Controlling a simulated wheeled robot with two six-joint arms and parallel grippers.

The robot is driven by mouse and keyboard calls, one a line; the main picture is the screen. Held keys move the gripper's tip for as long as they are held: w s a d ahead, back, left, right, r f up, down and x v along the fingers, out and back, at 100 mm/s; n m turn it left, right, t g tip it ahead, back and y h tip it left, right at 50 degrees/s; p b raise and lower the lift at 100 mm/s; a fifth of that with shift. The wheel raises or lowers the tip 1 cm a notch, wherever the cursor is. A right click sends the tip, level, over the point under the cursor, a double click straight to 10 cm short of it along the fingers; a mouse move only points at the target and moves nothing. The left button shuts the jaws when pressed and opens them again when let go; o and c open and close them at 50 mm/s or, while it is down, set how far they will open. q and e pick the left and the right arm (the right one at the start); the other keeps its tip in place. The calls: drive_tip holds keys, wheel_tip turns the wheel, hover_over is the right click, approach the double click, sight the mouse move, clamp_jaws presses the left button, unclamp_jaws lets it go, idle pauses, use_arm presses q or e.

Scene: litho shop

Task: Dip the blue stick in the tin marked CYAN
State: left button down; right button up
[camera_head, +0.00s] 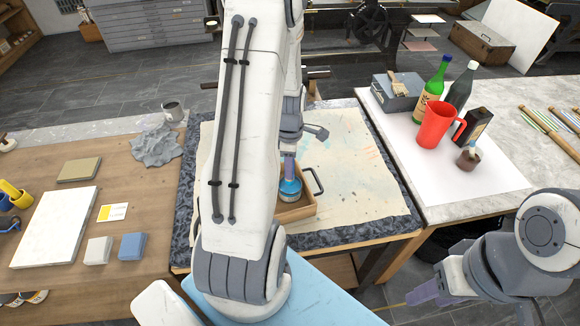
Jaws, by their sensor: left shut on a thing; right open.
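A small tin with blue (290,189) stands in a wooden tray (300,212), partly hidden behind my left arm. Its marking cannot be read from here. My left gripper (289,170) points down right over this tin, with its fingertips at the tin's top. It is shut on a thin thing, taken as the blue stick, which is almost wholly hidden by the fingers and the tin. I cannot tell whether the stick's end touches the ink. My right gripper (428,291) is open and empty at the lower right, away from the tables.
The tray has a dark handle (316,182) and sits on a stained cloth (355,180). A red jug (434,125), a green bottle (432,88) and other bottles stand on the right table. A grey crumpled rag (156,145) and blocks lie on the left table.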

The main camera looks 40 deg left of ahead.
use_arm(q)
drive_tip(key=shift+r+p, duration=1.7)
drive_tip(key=shift+r, duration=0.5)
drive_tip(key=shift+f, duration=0.1)
